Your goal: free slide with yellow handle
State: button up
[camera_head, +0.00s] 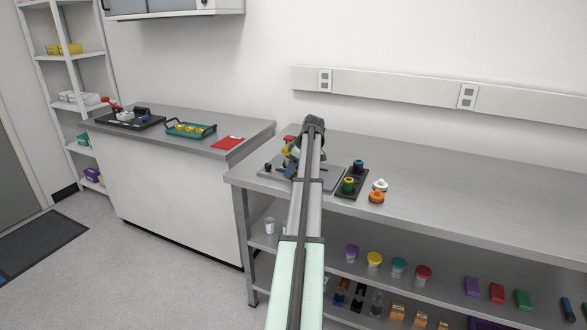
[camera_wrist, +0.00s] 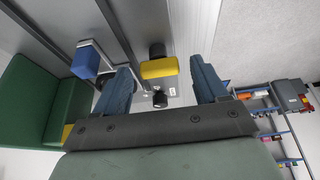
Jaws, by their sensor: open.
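The yellow handle (camera_wrist: 160,68) is a block between the two blue fingers of my gripper (camera_wrist: 161,72) in the wrist view. The fingers are open, with a visible gap on each side of it. A black knob (camera_wrist: 157,49) sits just above it in the picture, and another black round part (camera_wrist: 160,99) shows below. A blue block (camera_wrist: 85,62) on a grey bar stands left of the left finger. In the head view a small yellow part (camera_head: 286,151) shows beside my wrist over a grey plate (camera_head: 328,187). My arm hides most of the device, and the slide itself is not clear.
A dark tray (camera_head: 347,188) with green and purple knobbed pieces stands right of the plate. White (camera_head: 380,185) and orange (camera_head: 376,197) pieces lie beside it. A large green block (camera_wrist: 30,100) is at the wrist view's left. The bench's right side (camera_head: 480,215) is clear.

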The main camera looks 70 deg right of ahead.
jog(key=shift+c, duration=0.3)
jog(key=c, duration=1)
jog(key=shift+m, duration=0.4)
jog(key=m+h, duration=0.1)
jog(key=m, duration=0.2)
jog(key=shift+a+m+h, duration=0.2)
jog(key=shift+m+h, duration=0.2)
jog(key=m+g+h, duration=0.1)
jog(key=m, duration=0.3)
jog(key=shift+w, duration=0.1)
jog(key=m, duration=0.2)
jog(key=m+g+h, duration=0.1)
jog(key=m, duration=0.2)
jog(key=shift+w+a+g, duration=0.1)
jog(key=shift+g, duration=0.2)
jog(key=shift+w+m+g+h, duration=0.15)
jog(key=shift+m+g, duration=0.25)
jog(key=shift+m, duration=0.55)
jog(key=shift+s+m+g+h, duration=0.15)
jog(key=shift+m+g, duration=0.25)
jog(key=shift+m, duration=0.55)
jog(key=shift+w, duration=0.1)
